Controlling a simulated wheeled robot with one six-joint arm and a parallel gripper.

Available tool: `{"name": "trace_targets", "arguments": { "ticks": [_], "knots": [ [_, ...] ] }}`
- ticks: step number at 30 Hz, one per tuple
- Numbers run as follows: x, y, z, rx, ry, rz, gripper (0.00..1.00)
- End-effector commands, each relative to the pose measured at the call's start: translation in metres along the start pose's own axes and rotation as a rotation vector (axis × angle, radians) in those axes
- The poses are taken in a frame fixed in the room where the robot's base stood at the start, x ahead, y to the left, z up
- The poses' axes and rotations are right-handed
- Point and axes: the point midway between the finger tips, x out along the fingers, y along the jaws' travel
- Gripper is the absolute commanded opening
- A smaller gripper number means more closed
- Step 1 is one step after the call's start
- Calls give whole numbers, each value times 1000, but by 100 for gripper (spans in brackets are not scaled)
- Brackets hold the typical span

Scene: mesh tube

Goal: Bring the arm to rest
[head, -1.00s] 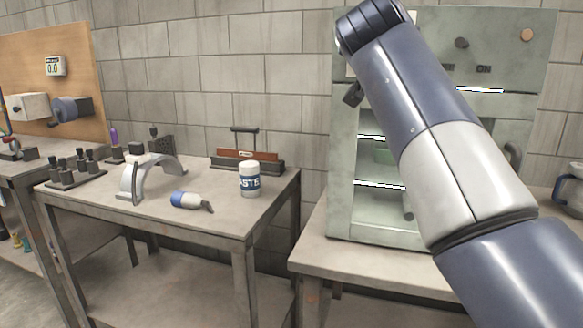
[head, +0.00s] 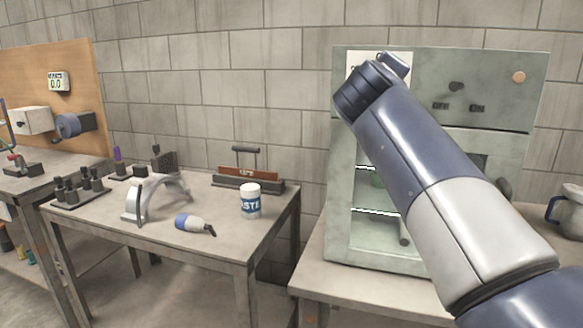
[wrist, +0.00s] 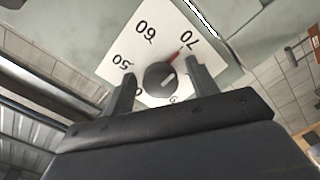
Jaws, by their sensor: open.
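My gripper (wrist: 163,85) shows in the wrist view with its two dark fingers apart and nothing between them that I can see held. Beyond the fingertips is a dark round knob (wrist: 160,77) with a red pointer, on a white dial plate (wrist: 149,42) with numbers such as 50, 60 and 70. The pointer is toward 70. I cannot tell whether the fingers touch the knob. In the head view my arm crosses the right side, and its end is in front of the upper left of the green-grey cabinet (head: 350,140). The gripper itself is mostly hidden there.
A table (head: 150,240) at left holds a white jar (head: 250,201), a blue-and-white tool (head: 194,224), a grey arch (head: 140,200), a black-handled tool (head: 247,178) and several dark pegs. A metal jug (head: 567,212) stands right of the cabinet.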

Motion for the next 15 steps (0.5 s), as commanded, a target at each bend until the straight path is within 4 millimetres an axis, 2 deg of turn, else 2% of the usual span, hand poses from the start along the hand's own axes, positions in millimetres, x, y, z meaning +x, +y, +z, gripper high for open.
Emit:
{"name": "trace_targets", "arguments": {
  "ticks": [1,15],
  "knots": [
    [0,5,-2,-53,-1,-1,55],
    [0,6,-3,-535,-1,-1,55]
  ]
}}
